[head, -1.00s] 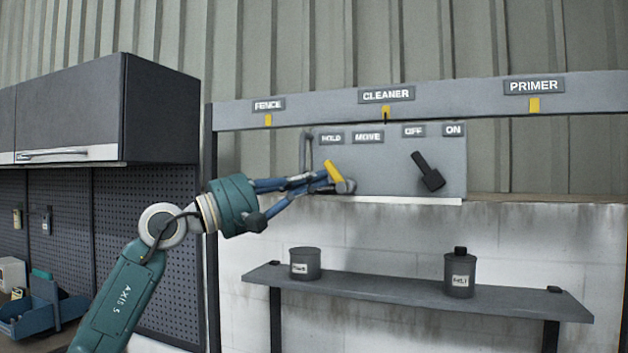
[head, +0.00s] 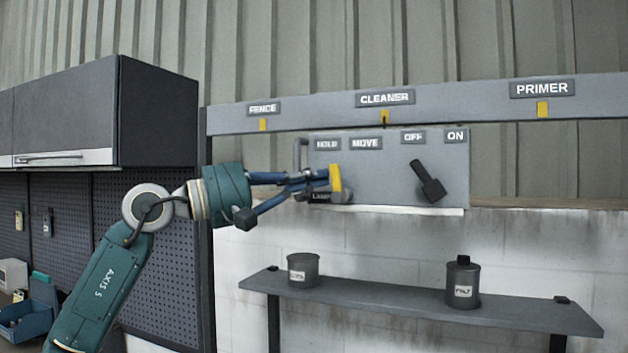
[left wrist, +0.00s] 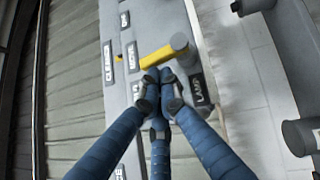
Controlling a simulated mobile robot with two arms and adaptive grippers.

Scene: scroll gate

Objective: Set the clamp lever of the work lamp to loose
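The clamp lever (head: 336,178) is a yellow bar on a grey round pivot on a grey panel (head: 380,180). It stands nearly upright, leaning slightly left, with its tip below and between the labels HOLD (head: 327,144) and MOVE (head: 366,143). A label LAMP (left wrist: 199,89) sits by the pivot. My left gripper (head: 322,180) has its blue fingers drawn together, tips against or very close to the lever's left side. The left wrist view shows the fingertips (left wrist: 160,80) beside the yellow lever (left wrist: 155,58); contact is hard to tell. My right gripper is not in view.
A black lever (head: 428,181) sits on the panel's right under OFF and ON. A rail (head: 450,102) with labels runs above. A shelf (head: 400,308) with two grey containers is below. A dark cabinet (head: 150,112) is at left.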

